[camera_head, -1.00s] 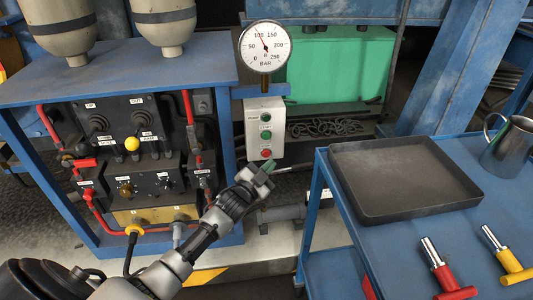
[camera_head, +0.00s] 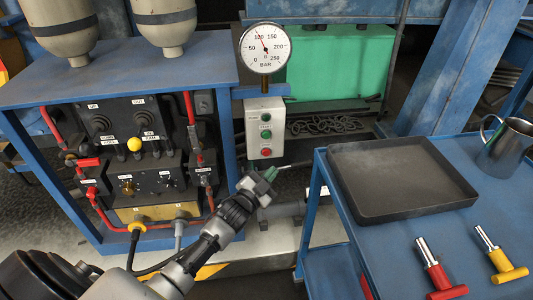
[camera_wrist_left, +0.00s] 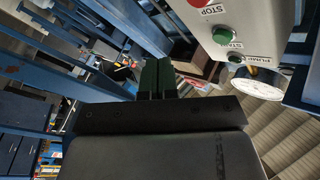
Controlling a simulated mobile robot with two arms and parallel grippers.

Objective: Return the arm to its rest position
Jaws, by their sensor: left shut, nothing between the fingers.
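My left arm reaches in from the bottom left of the head view. Its gripper (camera_head: 268,175) is in front of and a little below the button box (camera_head: 264,128), apart from it. The left gripper's green fingers (camera_wrist_left: 157,78) are side by side in the left wrist view, shut with nothing between them. The button box carries two green buttons and a red one. It also shows in the left wrist view (camera_wrist_left: 258,28), with its STOP and START labels. My right gripper is not in view.
A pressure gauge (camera_head: 265,47) stands above the box. The control panel (camera_head: 130,150) with hoses is at left. A blue cart (camera_head: 350,215) at right bears a black tray (camera_head: 400,213), a metal jug (camera_head: 507,145), a red-handled tool (camera_head: 440,278) and a yellow-handled tool (camera_head: 503,262).

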